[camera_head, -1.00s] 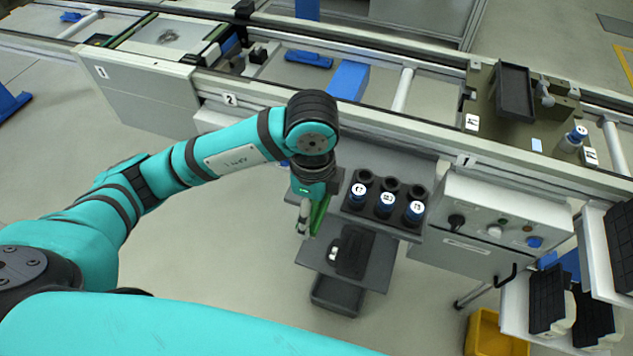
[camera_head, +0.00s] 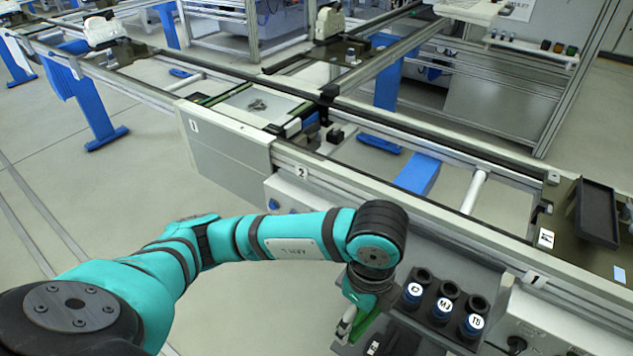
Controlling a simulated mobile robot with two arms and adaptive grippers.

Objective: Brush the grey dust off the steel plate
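The pale steel plate (camera_head: 281,104) lies on the line at the station marked 1, in a green-edged frame. A small patch of grey dust (camera_head: 257,105) shows near its middle. My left arm comes in from the left, and my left gripper (camera_head: 352,325) hangs pointing down beside the black bottle rack, well apart from the plate and nearer to me. A green strip and a pale piece show at its fingers. I cannot tell whether it holds anything. My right gripper is out of view.
The black rack (camera_head: 452,333) holds several blue bottles with white labels. The line's long front rail (camera_head: 400,212) runs between my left arm and the plate. A black tray (camera_head: 597,212) stands at the right. Open floor (camera_head: 95,200) lies to the left.

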